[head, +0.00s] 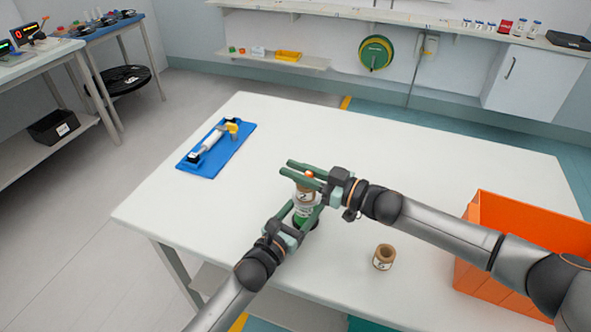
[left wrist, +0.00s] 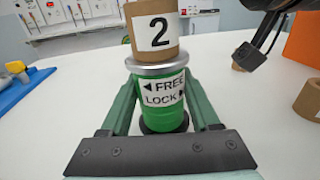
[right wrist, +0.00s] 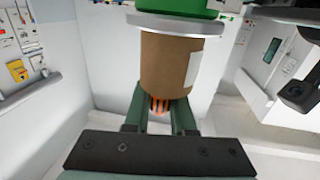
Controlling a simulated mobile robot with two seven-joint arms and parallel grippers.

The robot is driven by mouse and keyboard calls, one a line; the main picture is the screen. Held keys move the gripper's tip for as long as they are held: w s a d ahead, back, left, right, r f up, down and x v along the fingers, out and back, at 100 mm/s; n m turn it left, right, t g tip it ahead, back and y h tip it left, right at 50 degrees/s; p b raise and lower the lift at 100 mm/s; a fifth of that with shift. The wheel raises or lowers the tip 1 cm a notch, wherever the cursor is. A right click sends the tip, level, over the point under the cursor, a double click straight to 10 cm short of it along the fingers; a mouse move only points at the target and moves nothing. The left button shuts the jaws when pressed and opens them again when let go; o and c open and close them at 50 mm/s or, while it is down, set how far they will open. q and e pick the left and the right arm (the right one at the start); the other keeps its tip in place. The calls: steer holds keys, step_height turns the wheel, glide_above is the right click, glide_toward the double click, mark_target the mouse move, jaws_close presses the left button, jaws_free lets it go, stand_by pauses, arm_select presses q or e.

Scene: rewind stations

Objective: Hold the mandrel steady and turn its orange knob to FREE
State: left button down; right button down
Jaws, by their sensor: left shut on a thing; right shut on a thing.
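The green mandrel (left wrist: 160,118) stands upright on the white table, with a FREE and LOCK label on its body. A brown core (left wrist: 155,32) marked 2 sits on it above a grey flange. My left gripper (head: 304,208) is shut around the green body; its fingers also show in the left wrist view (left wrist: 163,108). My right gripper (head: 288,168) reaches over the top and is shut on the orange knob (right wrist: 159,105), which shows between its fingers in the upside-down right wrist view. The knob's top also shows in the head view (head: 308,174). Its setting cannot be read.
A loose brown core (head: 384,257) stands on the white table (head: 400,150) to the right of the mandrel. An orange crate (head: 490,220) is at the right edge. A blue base (head: 232,150) with a white roller and yellow handle lies at the back left. The table's far middle is clear.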

steer(key=shift+m+t, duration=0.3)
steer(key=shift+t, duration=0.1)
steer(key=m+t+h, duration=0.1)
steer(key=t+h, duration=0.1)
steer(key=m+t+h, duration=0.4)
steer(key=shift+w+d+r, duration=0.2)
steer(key=shift+w+d, duration=0.05)
steer(key=shift+w, duration=0.15)
steer(key=shift+d+m+t+h, duration=0.1)
steer(key=shift+m+t+h, duration=0.2)
steer(key=shift+w, duration=0.1)
steer(key=c, duration=0.7)
jaws_free()
steer(key=shift+d+f, duration=0.1)
steer(key=shift+f, duration=0.05)
steer(key=shift+c, duration=0.2)
steer(key=shift+d, duration=0.1)
steer(key=v, duration=1.2)
